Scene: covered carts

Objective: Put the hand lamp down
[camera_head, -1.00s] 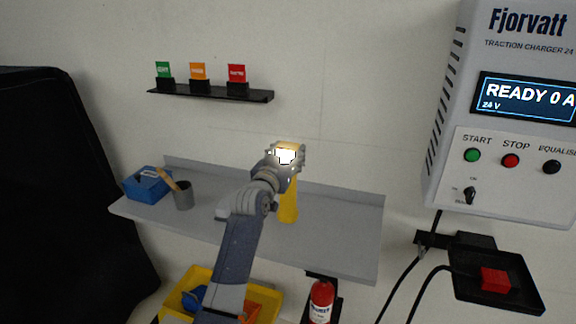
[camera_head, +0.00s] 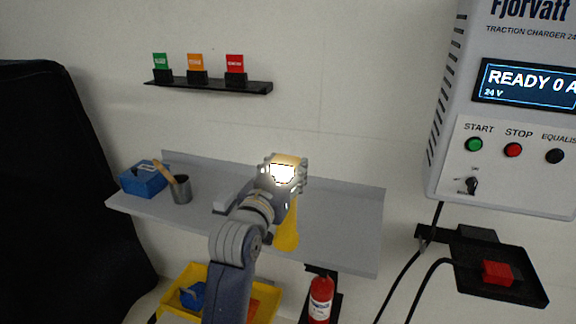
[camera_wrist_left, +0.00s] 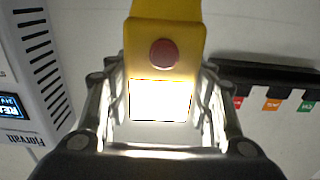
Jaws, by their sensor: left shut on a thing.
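The hand lamp (camera_head: 287,236) is yellow with a bright lit face. In the left wrist view the lamp (camera_wrist_left: 165,70) shows a red round button above its glowing panel, between the two fingers. My left gripper (camera_head: 284,172) is shut on the lamp's upper part. The lamp's yellow lower end hangs below the gripper, in front of the grey shelf (camera_head: 340,225). I cannot tell whether it touches the shelf. My right gripper is not in view.
A blue box (camera_head: 144,180) and a grey cup with a brush (camera_head: 181,190) stand at the shelf's left end. The shelf's right part is bare. Below are a yellow bin (camera_head: 184,283) and a fire extinguisher (camera_head: 320,299). A charger (camera_head: 510,120) hangs at right.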

